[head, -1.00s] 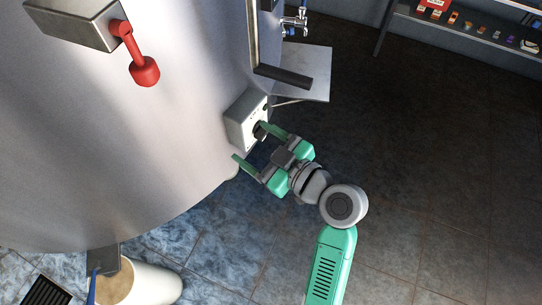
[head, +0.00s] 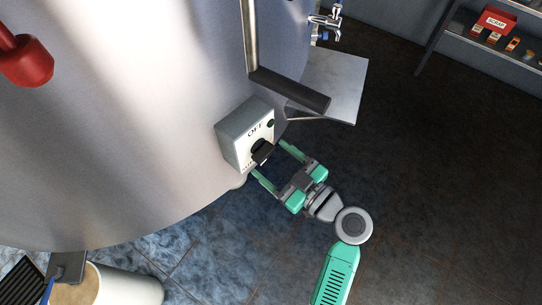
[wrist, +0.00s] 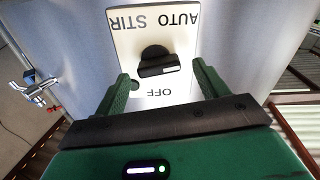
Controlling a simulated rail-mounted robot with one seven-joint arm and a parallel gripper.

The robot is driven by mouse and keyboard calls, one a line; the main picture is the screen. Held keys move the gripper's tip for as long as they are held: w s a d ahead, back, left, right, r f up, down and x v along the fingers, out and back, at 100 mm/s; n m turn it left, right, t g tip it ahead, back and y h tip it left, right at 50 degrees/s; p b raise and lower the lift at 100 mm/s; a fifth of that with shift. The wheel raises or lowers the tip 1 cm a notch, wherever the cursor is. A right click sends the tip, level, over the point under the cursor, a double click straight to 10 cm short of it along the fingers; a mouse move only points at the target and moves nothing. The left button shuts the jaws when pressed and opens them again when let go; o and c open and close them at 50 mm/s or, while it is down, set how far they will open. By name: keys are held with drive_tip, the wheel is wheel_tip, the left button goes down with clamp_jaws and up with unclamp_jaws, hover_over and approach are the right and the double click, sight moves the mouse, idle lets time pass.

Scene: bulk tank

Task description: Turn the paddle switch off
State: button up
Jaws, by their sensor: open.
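The paddle switch is a pale box (head: 235,133) on the side of the steel tank, with a black paddle (head: 263,152) on its face and an OFF label above it. In the wrist view the face plate (wrist: 185,28) reads AUTO, STIR and OFF upside down. The paddle (wrist: 157,64) lies crosswise there, with a white mark on its near side. My gripper (head: 271,160) is open and empty, facing the switch. In the wrist view its fingers (wrist: 160,72) stand either side of the paddle, with gaps; contact is not visible.
A dark bar and a metal shelf (head: 335,85) stick out just above and right of the switch. A blue-handled tap (head: 325,22) is higher up. A red-ended lever (head: 25,60) is on the tank. A pale bucket (head: 130,288) stands below left. Floor to the right is clear.

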drive_tip(key=shift+x, duration=0.9)
drive_tip(key=c, duration=1)
